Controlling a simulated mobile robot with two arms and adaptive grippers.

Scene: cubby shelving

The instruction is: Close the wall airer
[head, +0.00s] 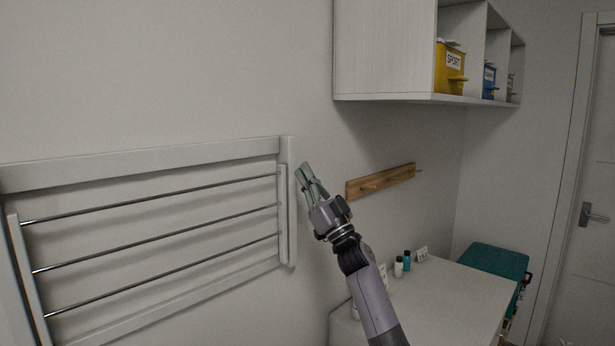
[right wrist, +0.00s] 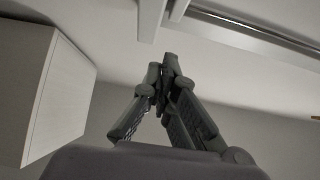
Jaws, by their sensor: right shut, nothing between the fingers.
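The wall airer (head: 287,200) is a white frame on the wall at the left of the head view, with several thin metal rods across it. Its rods and inner frame look nearly flat to the wall at the right end; how far the left end stands out I cannot tell. My right gripper (head: 303,172) is just right of the airer's right upright, shut and empty, pointing up and left. In the right wrist view its fingertips (right wrist: 168,62) meet, and part of the airer frame (right wrist: 250,40) shows above them. My left gripper is not in view.
A white wall cubby (head: 385,50) with a yellow SPORT bin (head: 450,70) hangs above right. A wooden hook rail (head: 382,181) is on the wall right of my gripper. A pale cabinet top (head: 450,295) with small bottles stands below. A door (head: 590,200) is at far right.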

